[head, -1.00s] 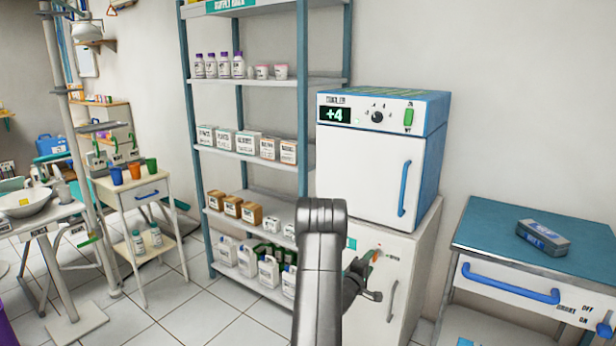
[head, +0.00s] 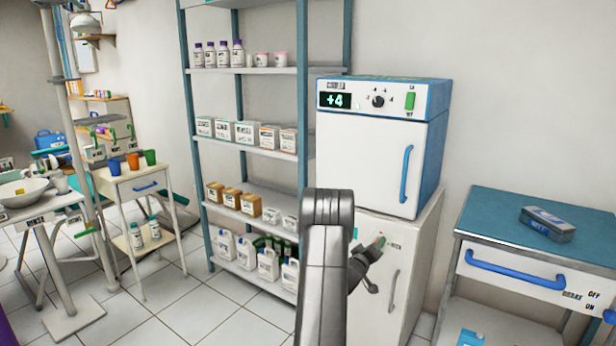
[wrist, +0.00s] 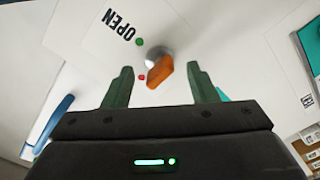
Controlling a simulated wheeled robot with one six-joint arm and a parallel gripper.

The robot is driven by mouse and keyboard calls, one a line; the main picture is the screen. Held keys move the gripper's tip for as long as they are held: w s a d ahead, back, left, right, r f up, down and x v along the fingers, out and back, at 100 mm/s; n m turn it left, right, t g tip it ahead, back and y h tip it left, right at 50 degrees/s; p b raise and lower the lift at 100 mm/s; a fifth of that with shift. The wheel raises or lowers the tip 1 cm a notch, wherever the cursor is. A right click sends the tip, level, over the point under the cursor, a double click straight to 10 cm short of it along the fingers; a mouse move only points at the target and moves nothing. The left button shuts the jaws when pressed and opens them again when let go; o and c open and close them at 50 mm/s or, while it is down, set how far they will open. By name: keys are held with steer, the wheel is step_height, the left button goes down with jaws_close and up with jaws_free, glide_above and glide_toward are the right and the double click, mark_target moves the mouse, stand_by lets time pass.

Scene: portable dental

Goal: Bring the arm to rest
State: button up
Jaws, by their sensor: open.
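My arm rises from the bottom middle of the head view and bends at its top, in front of the shelf and the white cabinet (head: 412,262). My gripper (head: 372,272) is beside the arm, in front of the upper part of that cabinet, partly hidden by the arm. In the wrist view my gripper (wrist: 163,84) has its two green fingers spread, with nothing held. An orange lever (wrist: 160,72) on a round grey mount shows between the fingertips, on a white face with an "OPEN" label and green and red dots. I cannot tell whether the fingers touch the lever.
A cooler (head: 372,160) reading +4 stands on the cabinet. Left is a stocked metal shelf (head: 240,147). A blue-topped counter (head: 490,222) with a small blue-grey case (head: 547,224) stands right. A small cup trolley (head: 140,188) is further left. The floor (head: 190,318) shows free tiles.

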steer(key=shift+s+d+m+b, duration=0.1)
steer(key=shift+m+b, duration=4.4)
steer(key=shift+m, duration=0.3)
